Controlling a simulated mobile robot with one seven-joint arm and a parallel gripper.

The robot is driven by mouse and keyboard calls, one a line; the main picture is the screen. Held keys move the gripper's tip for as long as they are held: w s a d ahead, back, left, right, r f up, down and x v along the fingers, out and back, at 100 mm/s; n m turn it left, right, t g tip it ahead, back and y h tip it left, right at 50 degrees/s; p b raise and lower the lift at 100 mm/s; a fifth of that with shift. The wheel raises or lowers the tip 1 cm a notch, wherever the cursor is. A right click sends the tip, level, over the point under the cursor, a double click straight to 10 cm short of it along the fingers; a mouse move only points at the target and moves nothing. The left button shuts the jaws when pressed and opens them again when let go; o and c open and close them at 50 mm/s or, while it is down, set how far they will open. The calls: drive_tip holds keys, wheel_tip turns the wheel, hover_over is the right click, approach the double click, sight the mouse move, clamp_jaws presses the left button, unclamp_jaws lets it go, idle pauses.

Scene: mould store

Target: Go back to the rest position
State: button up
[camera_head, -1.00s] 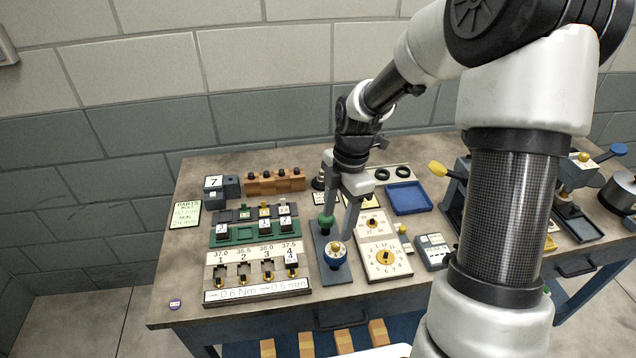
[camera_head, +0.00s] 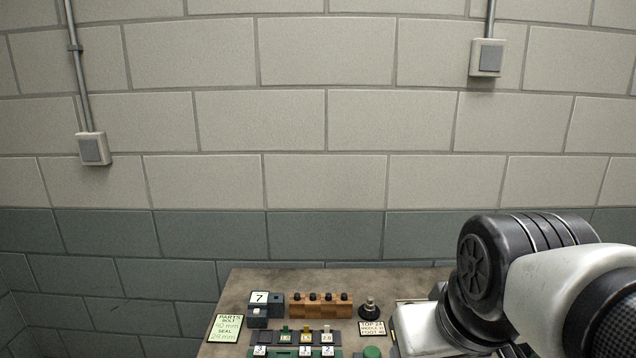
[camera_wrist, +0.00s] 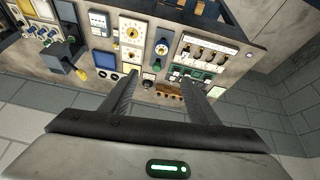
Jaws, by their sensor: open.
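My gripper (camera_wrist: 160,80) shows in the wrist view with its two fingers spread apart and nothing between them. It hangs clear of the workbench (camera_wrist: 262,22), whose top appears upside down beyond the fingertips. In the head view only my arm shows, folded at the lower right; the gripper itself is out of that picture. The bench (camera_head: 240,288) shows there only along its back part, at the bottom of the picture.
On the bench stand an orange-brown block with black knobs (camera_head: 320,307), a dark block marked 7 (camera_head: 258,310), a parts card (camera_head: 226,328) and a black-knobbed piece (camera_head: 369,309). A blue tray (camera_wrist: 104,60) shows in the wrist view. Behind is a block wall (camera_head: 320,180).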

drive_tip(key=shift+s+a+r+m, duration=0.1)
drive_tip(key=shift+s+m, duration=0.4)
